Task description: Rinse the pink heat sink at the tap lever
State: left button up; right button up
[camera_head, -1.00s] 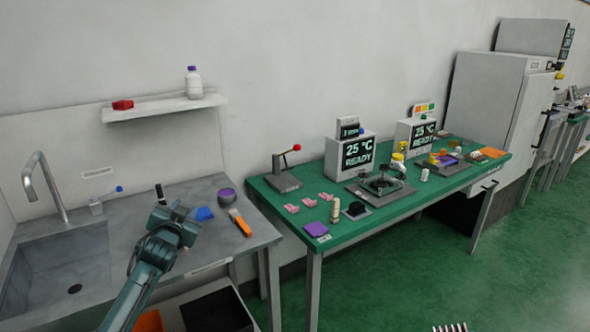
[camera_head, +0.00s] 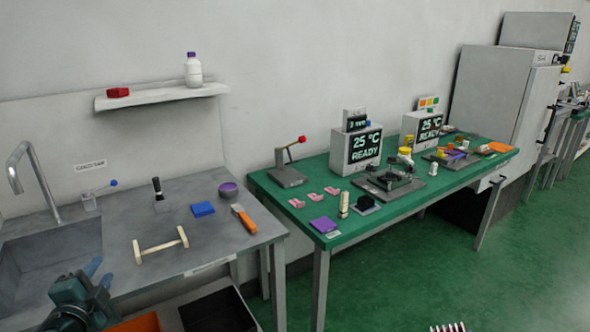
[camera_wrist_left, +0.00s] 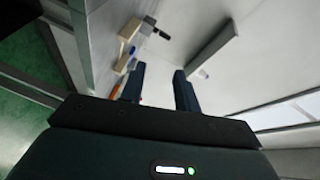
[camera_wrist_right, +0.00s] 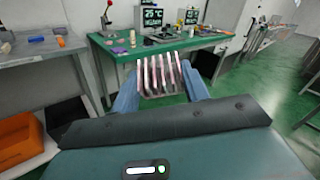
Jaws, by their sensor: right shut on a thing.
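The pink heat sink (camera_wrist_right: 160,75), a finned block, is between the fingers of my right gripper (camera_wrist_right: 160,88), which is shut on it. Only the fin tips of the heat sink (camera_head: 450,328) show at the bottom edge of the head view. The tap lever (camera_head: 101,192), with a blue tip, stands on the grey counter beside the curved faucet (camera_head: 38,172) and the sink (camera_head: 60,262). My left gripper (camera_head: 98,272) is in front of the sink's right side. The left wrist view shows its fingers (camera_wrist_left: 158,88) apart with nothing between them.
On the counter are a wooden rack (camera_head: 160,244), a black-handled lever (camera_head: 158,190), a blue block (camera_head: 203,209), a purple bowl (camera_head: 228,190) and an orange-handled tool (camera_head: 243,219). The green table (camera_head: 345,236) holds a red-tipped lever (camera_head: 290,165). Open green floor lies in front of it.

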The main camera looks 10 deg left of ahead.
aim_at(87, 193)
jog(key=i+j, duration=0.3)
jog(key=j, duration=0.15)
jog(key=i+j, duration=0.35)
jog(key=j, duration=0.15)
jog(key=i+j, duration=0.3)
jog(key=j, duration=0.15)
